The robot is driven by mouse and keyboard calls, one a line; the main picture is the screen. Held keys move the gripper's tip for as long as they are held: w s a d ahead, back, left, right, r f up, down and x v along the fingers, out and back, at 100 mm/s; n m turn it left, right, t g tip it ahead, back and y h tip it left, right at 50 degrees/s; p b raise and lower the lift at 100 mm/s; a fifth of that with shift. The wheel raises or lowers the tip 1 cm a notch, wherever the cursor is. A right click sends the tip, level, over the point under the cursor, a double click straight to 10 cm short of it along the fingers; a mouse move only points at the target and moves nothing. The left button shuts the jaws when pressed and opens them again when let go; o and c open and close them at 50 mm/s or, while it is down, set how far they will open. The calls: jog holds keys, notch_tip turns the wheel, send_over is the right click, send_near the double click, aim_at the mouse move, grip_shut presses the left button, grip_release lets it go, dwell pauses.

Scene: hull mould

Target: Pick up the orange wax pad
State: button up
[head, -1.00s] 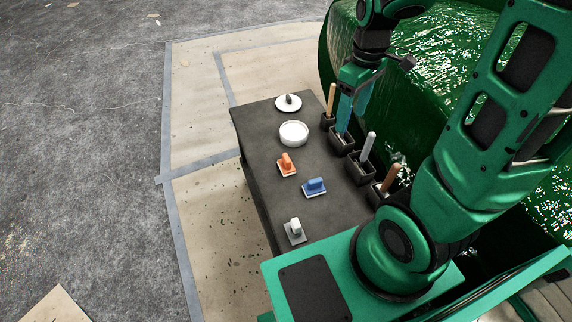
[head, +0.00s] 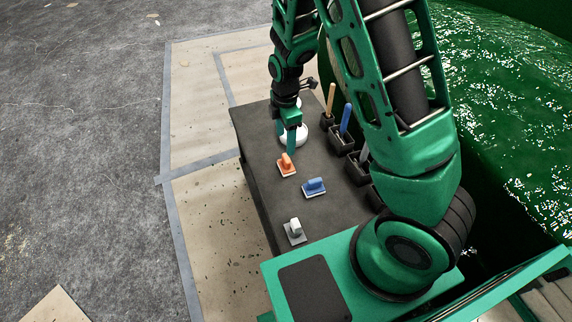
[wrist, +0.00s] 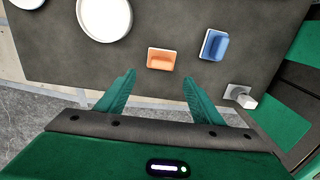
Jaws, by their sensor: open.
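The orange wax pad (head: 286,165) lies on the dark table top, its raised orange grip upward on a pale base. In the wrist view the orange pad (wrist: 161,59) is just beyond the fingertips and between their lines. My gripper (head: 286,146) hangs over the table just behind the pad in the head view, close to it, with its fingers pointing down. In the wrist view my gripper (wrist: 158,76) has its two green fingers spread wide with nothing between them. Whether a finger touches the pad cannot be told.
A blue pad (head: 314,187) lies right of the orange one, and a grey-white pad (head: 294,232) is nearer. A white bowl (wrist: 104,15) stands beyond, partly behind my gripper in the head view. Black holders (head: 341,141) with upright handles line the table's right side. The table's left strip is clear.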

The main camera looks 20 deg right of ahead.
aim_at(286, 157)
jog(key=shift+s+d+f, duration=0.1)
jog(key=shift+f, duration=2.5)
jog(key=shift+s+d+f, duration=0.1)
jog(key=shift+f, duration=2.5)
jog(key=shift+w, duration=0.1)
jog(key=shift+c, duration=0.6)
jog(key=c, duration=1.1)
jog(key=shift+a+r, duration=0.1)
jog(key=shift+r, duration=0.1)
jog(key=shift+c, duration=0.2)
jog(key=shift+r, duration=0.55)
jog(key=r, duration=0.2)
jog(key=a+r, duration=0.1)
jog(key=shift+s+r, duration=0.15)
jog(key=shift+s, duration=0.1)
jog(key=s+a+r, duration=0.5)
jog(key=a+r, duration=0.1)
jog(key=a, duration=0.3)
jog(key=shift+s+r, duration=0.15)
jog(key=shift+s, duration=0.15)
